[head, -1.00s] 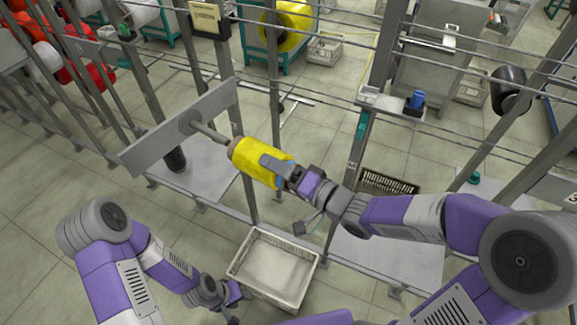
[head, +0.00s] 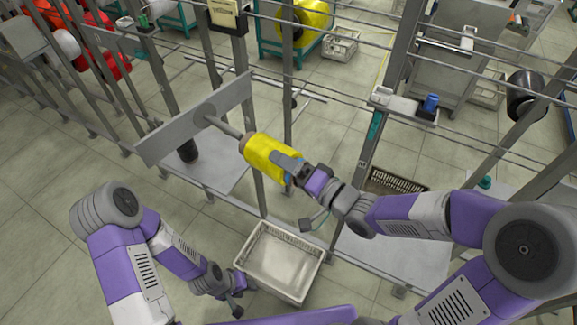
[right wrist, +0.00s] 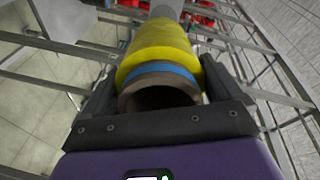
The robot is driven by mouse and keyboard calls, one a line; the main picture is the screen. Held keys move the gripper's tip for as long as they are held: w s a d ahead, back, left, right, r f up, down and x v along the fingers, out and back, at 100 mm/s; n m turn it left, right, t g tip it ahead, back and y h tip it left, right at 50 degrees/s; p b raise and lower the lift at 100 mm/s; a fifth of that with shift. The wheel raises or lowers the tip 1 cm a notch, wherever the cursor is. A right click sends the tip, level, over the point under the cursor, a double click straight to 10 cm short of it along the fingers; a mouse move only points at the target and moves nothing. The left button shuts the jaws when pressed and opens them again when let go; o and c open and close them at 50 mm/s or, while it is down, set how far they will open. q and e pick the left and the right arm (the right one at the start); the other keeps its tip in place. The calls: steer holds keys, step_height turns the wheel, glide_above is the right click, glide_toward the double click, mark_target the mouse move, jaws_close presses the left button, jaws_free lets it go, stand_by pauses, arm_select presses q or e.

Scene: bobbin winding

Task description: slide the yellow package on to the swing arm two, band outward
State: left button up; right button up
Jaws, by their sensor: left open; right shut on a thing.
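The yellow package (head: 268,157) is gripped by my right gripper (head: 289,166). Its brown tube end meets the rod (head: 224,126) of a swing arm, whose grey plate (head: 170,137) is at upper left. Package and rod look in line; I cannot tell how far the rod reaches inside. In the right wrist view, the package (right wrist: 160,45) sits between both fingers. Its blue band (right wrist: 160,71) is at the near end, facing away from the swing arm, with the hollow tube mouth (right wrist: 160,97) towards the camera. My left gripper (head: 239,294) is open and empty, left of the crate.
A pale empty crate (head: 318,270) stands below the package. Steel posts and rails of the rack (head: 288,110) run behind it. A dark cylinder (head: 188,151) is under the swing arm plate. A shelf with a blue item (head: 431,103) is on the right.

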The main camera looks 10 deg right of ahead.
steer(key=shift+w+a, duration=0.1)
stand_by(0.3)
steer(key=b, duration=0.2)
glide_toward(239, 138)
steer(key=shift+w+f, duration=0.25)
steer(key=shift+f, duration=0.25)
steer(key=shift+b+x, duration=0.7)
steer(key=shift+x, duration=1.15)
steer(key=shift+b+x, duration=0.3)
steer(key=shift+x, duration=0.75)
steer(key=shift+w, duration=0.1)
steer(key=shift+b+x, duration=0.6)
steer(key=shift+x, duration=1.55)
steer(key=shift+f+b, duration=0.5)
steer(key=shift+b, duration=0.05)
